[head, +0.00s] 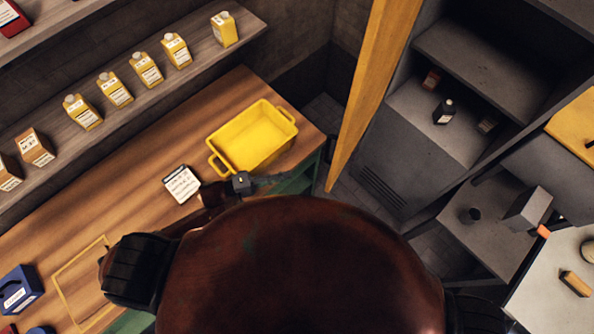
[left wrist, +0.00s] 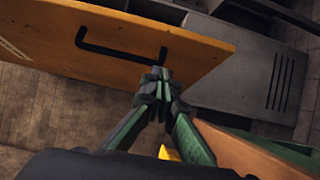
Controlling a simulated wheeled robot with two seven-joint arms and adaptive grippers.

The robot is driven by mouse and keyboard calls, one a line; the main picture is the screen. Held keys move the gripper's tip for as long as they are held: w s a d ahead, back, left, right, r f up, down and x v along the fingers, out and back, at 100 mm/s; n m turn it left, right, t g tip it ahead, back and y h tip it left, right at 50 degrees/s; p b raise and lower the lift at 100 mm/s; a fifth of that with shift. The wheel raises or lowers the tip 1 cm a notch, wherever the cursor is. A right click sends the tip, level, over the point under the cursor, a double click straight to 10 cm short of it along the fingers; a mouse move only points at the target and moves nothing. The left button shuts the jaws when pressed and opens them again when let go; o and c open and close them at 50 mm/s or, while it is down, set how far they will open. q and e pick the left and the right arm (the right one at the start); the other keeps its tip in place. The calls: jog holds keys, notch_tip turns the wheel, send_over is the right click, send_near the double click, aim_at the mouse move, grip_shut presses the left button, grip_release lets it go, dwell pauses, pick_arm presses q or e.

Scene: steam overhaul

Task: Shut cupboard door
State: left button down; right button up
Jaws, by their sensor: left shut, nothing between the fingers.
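The cupboard (head: 385,150) is grey, with open shelves facing me. Its yellow door (head: 372,80) stands open and shows nearly edge-on in the head view. In the left wrist view the door (left wrist: 125,30) fills the upper part, with a black bar handle (left wrist: 115,52) on its face. My left gripper (left wrist: 157,76) is shut and empty. Its tips appear just below the handle's right end; I cannot tell whether they touch the door. In the head view the left gripper (head: 285,178) is small, by the bench end, left of the door. My right gripper is out of view.
Yellow bottles stand on a wall shelf (head: 200,50). A dark bottle (head: 444,112) stands inside the cupboard. Another yellow panel (head: 572,125) is at right.

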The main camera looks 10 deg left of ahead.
pick_arm(q)
jog(key=w+d+b, duration=0.2)
jog(key=d+b, duration=0.1)
jog(key=d, duration=0.8)
jog(key=shift+d, duration=0.4)
jog(key=shift+w, duration=0.1)
jog(key=shift+d, duration=0.1)
